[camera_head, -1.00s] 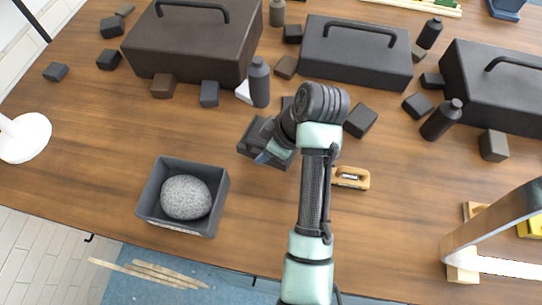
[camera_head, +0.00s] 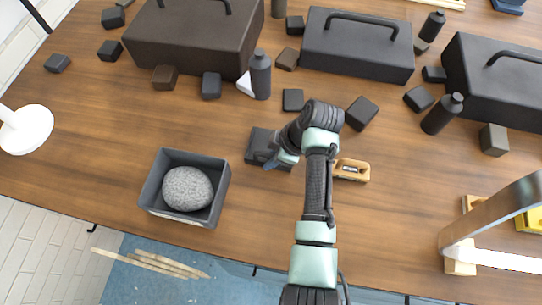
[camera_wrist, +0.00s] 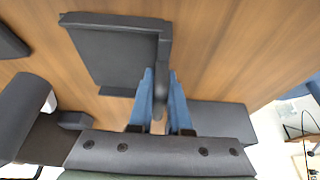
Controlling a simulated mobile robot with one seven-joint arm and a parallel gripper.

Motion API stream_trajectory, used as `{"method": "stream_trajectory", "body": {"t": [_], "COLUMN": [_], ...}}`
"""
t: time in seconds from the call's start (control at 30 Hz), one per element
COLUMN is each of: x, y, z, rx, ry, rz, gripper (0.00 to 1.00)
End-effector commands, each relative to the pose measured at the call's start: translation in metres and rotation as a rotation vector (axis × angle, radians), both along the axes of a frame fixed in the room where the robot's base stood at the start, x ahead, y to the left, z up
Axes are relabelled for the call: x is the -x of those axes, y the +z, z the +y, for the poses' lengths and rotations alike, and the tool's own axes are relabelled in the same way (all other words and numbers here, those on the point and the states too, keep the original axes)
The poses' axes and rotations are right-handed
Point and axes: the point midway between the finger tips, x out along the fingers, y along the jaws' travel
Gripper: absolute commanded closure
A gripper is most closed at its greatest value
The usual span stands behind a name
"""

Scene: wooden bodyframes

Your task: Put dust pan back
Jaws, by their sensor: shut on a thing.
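The dark grey dust pan (camera_head: 258,143) is at the middle of the wooden table in the head view, partly hidden by my wrist. In the wrist view its flat pan (camera_wrist: 112,55) lies at the upper left, with its handle (camera_wrist: 163,72) toward the gripper. My gripper (camera_wrist: 161,88) has blue fingers on either side of the handle and is shut on it. It also shows in the head view (camera_head: 275,161). I cannot tell whether the pan touches the table.
A grey open box (camera_head: 155,192) with a stone (camera_head: 187,188) stands left of the pan. A wood-framed level (camera_head: 351,170) lies right of my arm. Toolboxes (camera_head: 357,50), small blocks (camera_head: 292,100) and dark bottles (camera_head: 260,75) stand behind.

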Motion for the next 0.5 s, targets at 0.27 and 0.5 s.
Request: {"method": "stream_trajectory", "body": {"t": [0.27, 0.5], "x": [-0.0001, -0.0001], "y": [-0.0006, -0.0002], "z": [0.0001, 0.0002], "rx": [0.000, 0.000], "ry": [0.000, 0.000], "rz": [0.000, 0.000], "gripper": [0.78, 0.54]}}
